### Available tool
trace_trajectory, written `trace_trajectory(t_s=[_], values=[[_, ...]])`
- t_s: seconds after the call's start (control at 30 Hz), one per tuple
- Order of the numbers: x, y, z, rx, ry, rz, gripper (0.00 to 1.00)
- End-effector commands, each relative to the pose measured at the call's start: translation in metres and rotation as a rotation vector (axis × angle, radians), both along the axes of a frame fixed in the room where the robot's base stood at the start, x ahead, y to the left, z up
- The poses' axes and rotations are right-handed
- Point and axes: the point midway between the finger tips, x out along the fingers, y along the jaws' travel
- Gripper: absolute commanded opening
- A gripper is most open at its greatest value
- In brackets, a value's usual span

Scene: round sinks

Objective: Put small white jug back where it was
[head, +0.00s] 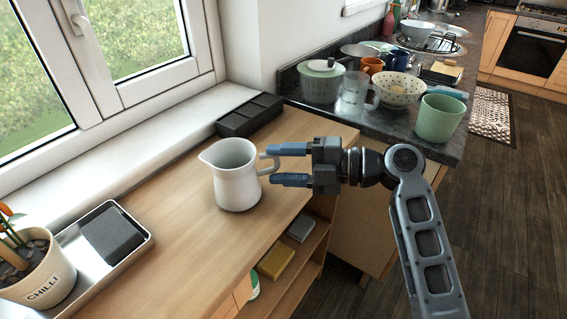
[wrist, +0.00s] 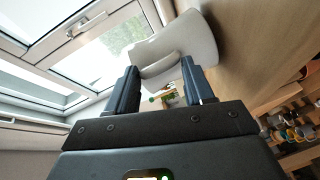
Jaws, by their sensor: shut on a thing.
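The small white jug (head: 236,180) is upright at the wooden counter in the head view, with its spout to the left and its handle to the right. I cannot tell whether its base touches the wood. My gripper (head: 272,164) comes from the right with its two blue-grey fingers at the jug's handle, shut on it. In the wrist view the jug (wrist: 178,45) is beyond the fingers, and the handle lies between the fingertips of my gripper (wrist: 162,80).
A black divided box (head: 249,115) stands by the window sill behind the jug. A potted plant (head: 38,270) and a metal tray (head: 140,243) are at the left. A green cup (head: 439,118), a colander (head: 400,90) and a glass jug (head: 354,92) crowd the dark worktop. Wood around the jug is clear.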

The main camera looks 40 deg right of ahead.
Motion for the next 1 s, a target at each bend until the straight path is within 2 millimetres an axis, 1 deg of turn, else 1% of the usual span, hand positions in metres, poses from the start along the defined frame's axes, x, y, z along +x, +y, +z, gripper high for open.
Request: trace_trajectory(t_s=[0.57, 0.6, 0.87, 1.0], values=[[0.0001, -0.0001, -0.0079, 0.000, -0.001, 0.000, 0.04], [0.0002, -0.0001, -0.0067, 0.000, -0.001, 0.000, 0.56], [0.0001, 0.0000, -0.0070, 0.000, 0.000, 0.000, 0.81], [0.0001, 0.0000, -0.0071, 0.000, 0.000, 0.000, 0.82]])
